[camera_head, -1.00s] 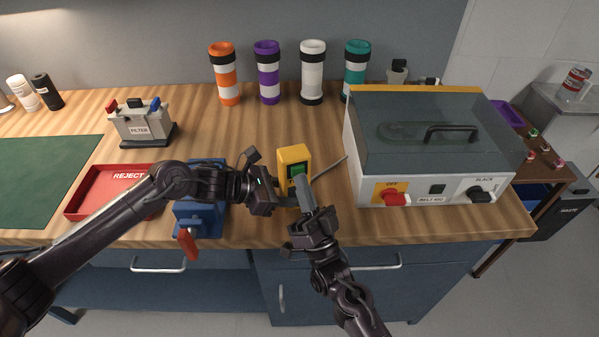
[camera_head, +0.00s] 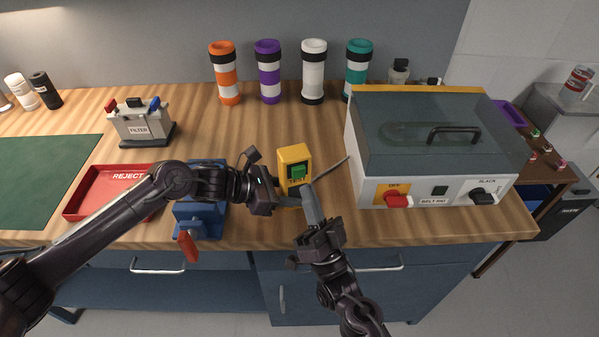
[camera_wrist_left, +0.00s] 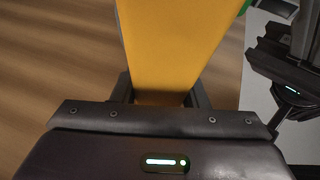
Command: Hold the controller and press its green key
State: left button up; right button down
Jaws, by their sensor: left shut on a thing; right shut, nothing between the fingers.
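The yellow controller (camera_head: 294,156) stands upright near the counter's front edge, with its green key (camera_head: 298,172) on the face toward me. My left gripper (camera_head: 284,199) is shut on the controller's lower part from the left. In the left wrist view the controller's yellow side (camera_wrist_left: 180,45) rises between the fingers, and a bit of green shows at its top right. My right gripper (camera_head: 309,196) is shut and empty, its fingertips just below the green key and in front of the controller's lower part. I cannot tell whether they touch it.
A blue vise-like fixture (camera_head: 200,215) with a red handle stands left, beside the red reject tray (camera_head: 82,203). The glass-lidded machine (camera_head: 430,140) stands right. Several banded tubes (camera_head: 313,70) line the back. The counter behind the controller is mostly clear.

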jog(key=s, duration=0.2)
jog(key=shift+s+d, duration=0.35)
jog(key=shift+d, duration=0.05)
pick_arm(q)
jog(key=o, duration=1.2)
